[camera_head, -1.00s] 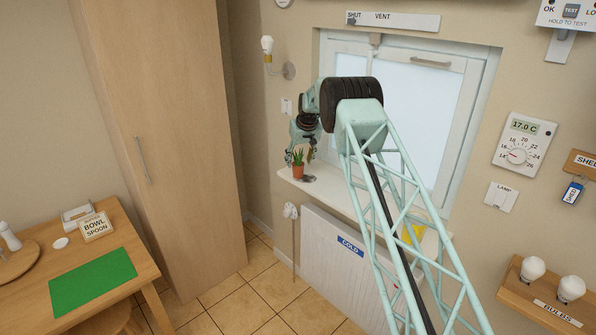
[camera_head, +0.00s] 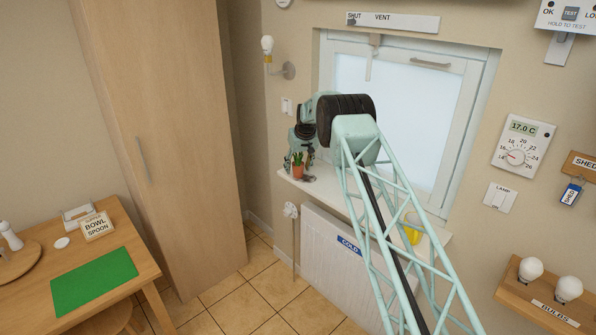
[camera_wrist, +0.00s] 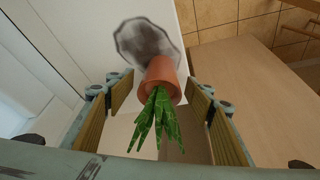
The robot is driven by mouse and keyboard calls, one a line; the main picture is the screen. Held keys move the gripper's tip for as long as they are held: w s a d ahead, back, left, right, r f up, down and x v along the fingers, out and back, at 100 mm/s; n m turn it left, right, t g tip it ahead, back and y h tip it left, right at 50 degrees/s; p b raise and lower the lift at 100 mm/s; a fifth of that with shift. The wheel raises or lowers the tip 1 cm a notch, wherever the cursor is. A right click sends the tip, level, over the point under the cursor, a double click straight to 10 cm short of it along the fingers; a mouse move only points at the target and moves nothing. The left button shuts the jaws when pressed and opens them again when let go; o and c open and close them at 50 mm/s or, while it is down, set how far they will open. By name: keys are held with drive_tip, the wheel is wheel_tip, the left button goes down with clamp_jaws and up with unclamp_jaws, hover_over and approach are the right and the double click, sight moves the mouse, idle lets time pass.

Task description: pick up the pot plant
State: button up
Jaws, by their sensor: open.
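The pot plant, a terracotta pot with green spiky leaves (camera_head: 298,168), stands upright at the left end of the white windowsill (camera_head: 329,192). In the wrist view the pot (camera_wrist: 161,72) and its leaves (camera_wrist: 155,118) lie between the two finger pads, with a gap on each side. My gripper (camera_head: 299,163) is open around the plant in the head view. It also shows in the wrist view (camera_wrist: 165,105), its pads apart and not touching the pot. A grey round patch (camera_wrist: 147,40), perhaps a saucer or mat, lies beside the pot.
The window (camera_head: 405,110) is behind my arm, above the sill. A yellow object (camera_head: 413,229) stands at the sill's right end, partly behind my arm. The radiator (camera_head: 330,255) is below. A tall wooden cupboard (camera_head: 160,130) stands left of the sill.

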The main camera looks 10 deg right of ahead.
sight(297, 163)
drive_tip(key=shift+c, duration=0.7)
drive_tip(key=c, duration=0.9)
drive_tip(key=shift+r, duration=0.15)
drive_tip(key=shift+c, duration=0.2)
drive_tip(key=shift+r+b, duration=0.4)
drive_tip(key=shift+r, duration=1.25)
drive_tip(key=s+a+b, duration=0.1)
drive_tip(key=s+a, duration=0.2)
drive_tip(key=s, duration=0.4)
drive_tip(key=s+a+r+b, duration=0.1)
drive_tip(key=s+a, duration=0.3)
drive_tip(key=s, duration=0.3)
drive_tip(key=shift+a+r+b, duration=0.15)
drive_tip(key=shift+r+b, duration=0.1)
drive_tip(key=shift+b, duration=0.15)
drive_tip(key=shift+s, duration=0.1)
